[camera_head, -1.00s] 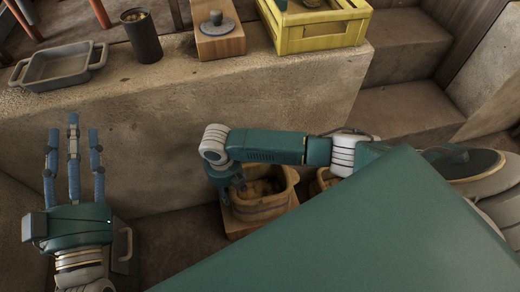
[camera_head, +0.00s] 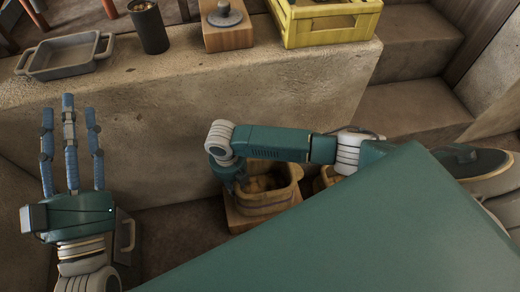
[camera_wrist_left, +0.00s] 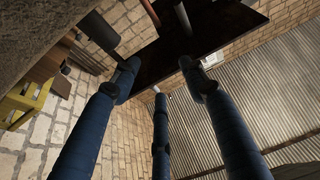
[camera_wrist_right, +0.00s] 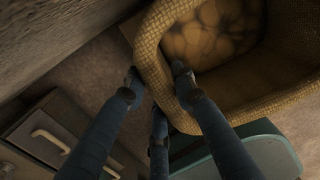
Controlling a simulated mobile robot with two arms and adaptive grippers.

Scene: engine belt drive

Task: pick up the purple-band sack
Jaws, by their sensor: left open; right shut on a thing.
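A woven tan sack (camera_head: 268,203) with a faint purplish band stands open on a low wooden block at the foot of the stone ledge. In the right wrist view the sack (camera_wrist_right: 158,50) holds round tan contents. My right gripper (camera_head: 240,184) is at the sack's left rim, partly hidden by my own arm. In the right wrist view its fingers (camera_wrist_right: 155,78) lie on both sides of the rim, shut on the sack wall. My left gripper (camera_head: 70,112) is open and empty, fingers pointing up, well left of the sack; its fingers also show in the left wrist view (camera_wrist_left: 158,82).
A second sack (camera_head: 325,177) stands just right, mostly hidden by my arm. On the ledge (camera_head: 190,95) stand a grey tray (camera_head: 65,70), a dark cup (camera_head: 149,28), a wooden block with a grey knob (camera_head: 226,38) and a yellow crate (camera_head: 330,32). Steps rise at right.

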